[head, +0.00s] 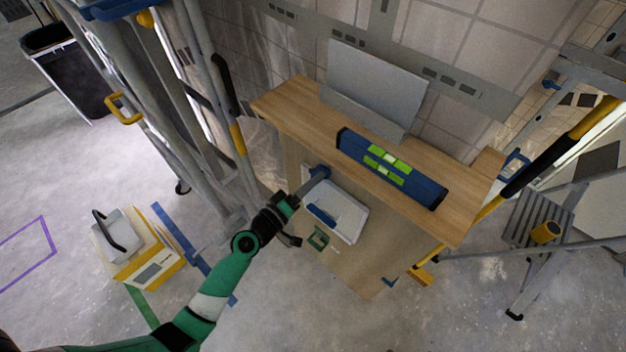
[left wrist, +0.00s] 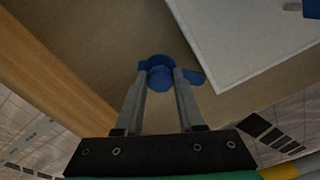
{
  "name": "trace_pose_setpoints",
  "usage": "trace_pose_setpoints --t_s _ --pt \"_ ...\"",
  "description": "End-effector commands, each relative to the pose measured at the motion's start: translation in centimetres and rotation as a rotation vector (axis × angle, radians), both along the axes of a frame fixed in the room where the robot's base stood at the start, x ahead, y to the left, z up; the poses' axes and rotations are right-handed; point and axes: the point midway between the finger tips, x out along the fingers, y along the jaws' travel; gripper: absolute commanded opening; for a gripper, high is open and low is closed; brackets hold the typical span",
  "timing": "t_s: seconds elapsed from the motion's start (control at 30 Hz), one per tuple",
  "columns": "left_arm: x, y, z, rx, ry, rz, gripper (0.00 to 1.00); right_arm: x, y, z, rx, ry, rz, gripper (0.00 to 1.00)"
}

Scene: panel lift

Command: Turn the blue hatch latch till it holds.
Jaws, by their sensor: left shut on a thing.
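The blue hatch latch (head: 319,172) sits on the front of the wooden cabinet, by the upper left corner of the white hatch (head: 348,211). In the left wrist view the latch (left wrist: 160,66) shows a round blue knob with a short lever pointing right, by the white hatch's corner (left wrist: 250,40). My left gripper (head: 302,188) is shut on the knob, one finger on each side in the left wrist view (left wrist: 160,80). The fingers hide part of the latch. A blue handle (head: 321,216) lies on the hatch face. My right gripper is not in view.
A blue spirit level (head: 430,191) and a grey metal plate (head: 370,85) are on the wooden top (head: 290,100). A green fitting (head: 318,238) sits below the hatch. Scaffold poles stand left; a step ladder (head: 540,215) stands right.

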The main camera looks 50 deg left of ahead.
Motion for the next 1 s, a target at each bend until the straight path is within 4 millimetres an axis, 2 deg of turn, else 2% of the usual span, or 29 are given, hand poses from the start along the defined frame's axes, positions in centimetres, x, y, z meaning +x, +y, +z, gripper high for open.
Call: trace_pose_setpoints --t_s 0.6,1.0 --pt "0.0 0.0 0.2 -0.570 -0.043 0.000 0.00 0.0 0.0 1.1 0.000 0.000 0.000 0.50" --pt "0.0 0.0 0.2 -0.792 -0.060 0.000 0.00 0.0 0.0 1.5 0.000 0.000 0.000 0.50"
